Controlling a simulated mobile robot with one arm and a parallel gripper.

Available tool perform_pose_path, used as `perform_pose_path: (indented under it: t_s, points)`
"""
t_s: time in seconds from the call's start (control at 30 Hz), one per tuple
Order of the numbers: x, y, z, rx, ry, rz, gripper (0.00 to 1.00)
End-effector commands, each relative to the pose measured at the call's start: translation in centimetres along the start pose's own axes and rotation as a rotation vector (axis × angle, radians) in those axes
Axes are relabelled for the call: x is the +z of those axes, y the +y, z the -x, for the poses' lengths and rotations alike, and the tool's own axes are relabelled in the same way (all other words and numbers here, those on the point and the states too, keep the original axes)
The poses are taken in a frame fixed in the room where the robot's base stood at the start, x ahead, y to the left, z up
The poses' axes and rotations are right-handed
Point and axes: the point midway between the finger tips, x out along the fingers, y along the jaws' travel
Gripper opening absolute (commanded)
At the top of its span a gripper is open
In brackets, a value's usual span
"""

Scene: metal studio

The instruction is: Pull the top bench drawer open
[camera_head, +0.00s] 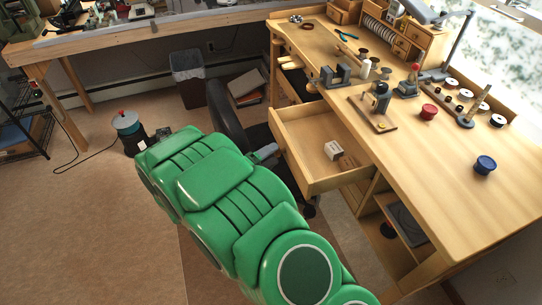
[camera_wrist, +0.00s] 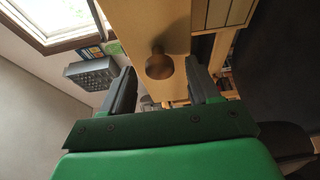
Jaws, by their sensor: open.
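The wooden bench (camera_head: 420,150) has its top drawer (camera_head: 349,183) standing well out from the body, with its inside showing. My gripper (camera_head: 264,153) is at the drawer's front, mostly hidden behind my green arm in the head view. In the wrist view my gripper (camera_wrist: 162,90) is open, with its two dark fingers spread apart. A round wooden knob (camera_wrist: 159,66) on a wooden front (camera_wrist: 150,22) shows between the fingers, apart from both. How far it lies beyond the fingertips is hard to tell.
Two small boxes (camera_head: 333,150) lie in the open drawer. A dark chair (camera_head: 228,118) stands behind my arm, close to the drawer. Tools and spools, including a red spool (camera_head: 429,112), stand on the bench top.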

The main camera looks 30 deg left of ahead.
Motion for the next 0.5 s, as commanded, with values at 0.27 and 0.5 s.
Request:
perform_pose_path:
  t_s: [0.27,0.5]
  points:
    - [-0.1,0.0,3.2,-0.001,0.002,0.000,0.61]
    - [-0.1,-0.1,5.9,-0.002,0.002,-0.001,0.61]
